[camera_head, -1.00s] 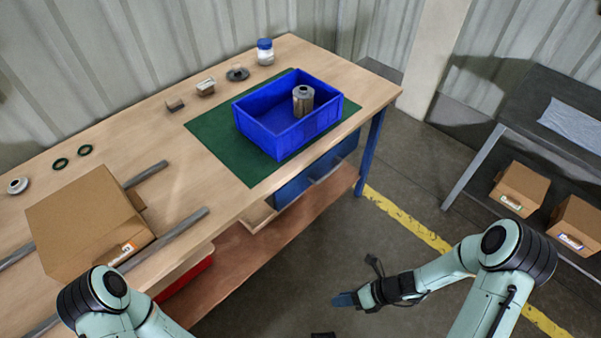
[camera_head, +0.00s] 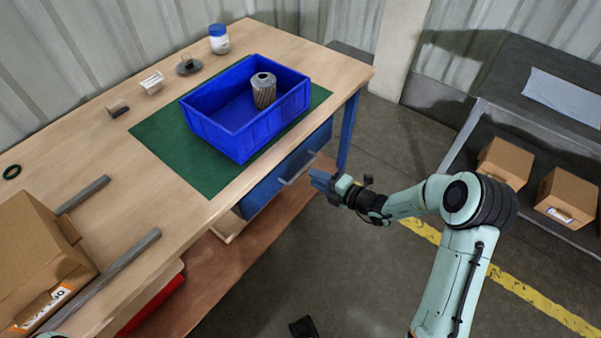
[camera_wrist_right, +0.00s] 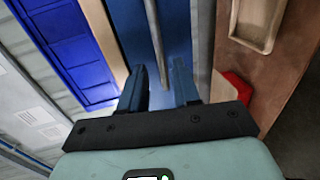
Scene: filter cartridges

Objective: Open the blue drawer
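The blue drawer (camera_head: 268,194) sits under the right end of the workbench and looks shut, its front close under the tabletop. A grey bar handle (camera_head: 297,170) runs along its front; the handle also shows in the right wrist view (camera_wrist_right: 156,40). My right gripper (camera_head: 316,178) is just in front of the drawer, near the right end of the handle. In the right wrist view its two blue fingers (camera_wrist_right: 160,75) are apart and empty, with the handle ahead between their lines; I see no contact. My left gripper cannot be made out.
The blue bin (camera_head: 242,145) with a metal cartridge (camera_head: 262,91) stands on the green mat (camera_head: 158,138) above the drawer. A lower shelf (camera_head: 262,232) and a red bin (camera_head: 150,305) lie below. Open floor is right of the bench, with a dark shelf unit (camera_head: 482,112) beyond.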

